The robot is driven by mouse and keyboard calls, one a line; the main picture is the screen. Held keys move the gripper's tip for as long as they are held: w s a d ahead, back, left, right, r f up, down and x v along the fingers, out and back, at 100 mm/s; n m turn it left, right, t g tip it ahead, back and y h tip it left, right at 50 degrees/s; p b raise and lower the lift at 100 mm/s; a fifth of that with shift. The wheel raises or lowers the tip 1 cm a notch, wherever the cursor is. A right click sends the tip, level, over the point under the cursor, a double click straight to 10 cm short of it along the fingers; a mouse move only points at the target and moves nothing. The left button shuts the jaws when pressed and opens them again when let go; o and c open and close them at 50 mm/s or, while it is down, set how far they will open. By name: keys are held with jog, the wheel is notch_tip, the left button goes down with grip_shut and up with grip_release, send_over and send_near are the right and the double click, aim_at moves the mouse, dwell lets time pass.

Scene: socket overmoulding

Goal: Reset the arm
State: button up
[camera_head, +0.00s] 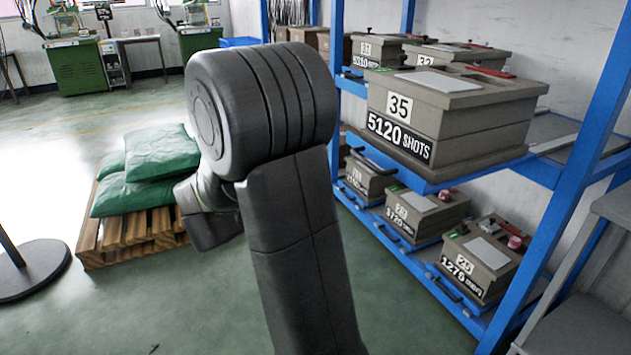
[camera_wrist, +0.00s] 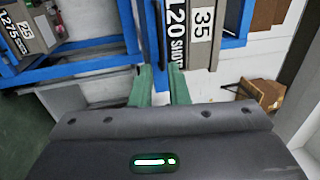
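My arm (camera_head: 295,230) rises from the bottom of the head view and bends at a thick dark joint (camera_head: 262,105). The arm hides my gripper in that view. In the wrist view my gripper (camera_wrist: 162,78) shows two green fingers standing apart with a gap between them. I see nothing held in it. Beyond the fingertips are a dark bar (camera_wrist: 159,30) and the mould box numbered 35 (camera_wrist: 202,50); I cannot tell how close they are. That box also shows in the head view (camera_head: 470,105), on the rack's upper shelf to the right of my arm.
A blue rack (camera_head: 582,165) with several grey-brown mould boxes stands on the right. A wooden pallet (camera_head: 140,240) with green sacks (camera_head: 160,155) is on the left, near a round black base (camera_head: 32,270). Green machines (camera_head: 75,68) stand at the back. Open floor lies at the left.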

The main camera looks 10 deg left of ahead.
aim_at(363, 162)
jog(key=b+x, duration=0.2)
jog(key=x, duration=1.2)
jog(key=shift+w, duration=0.1)
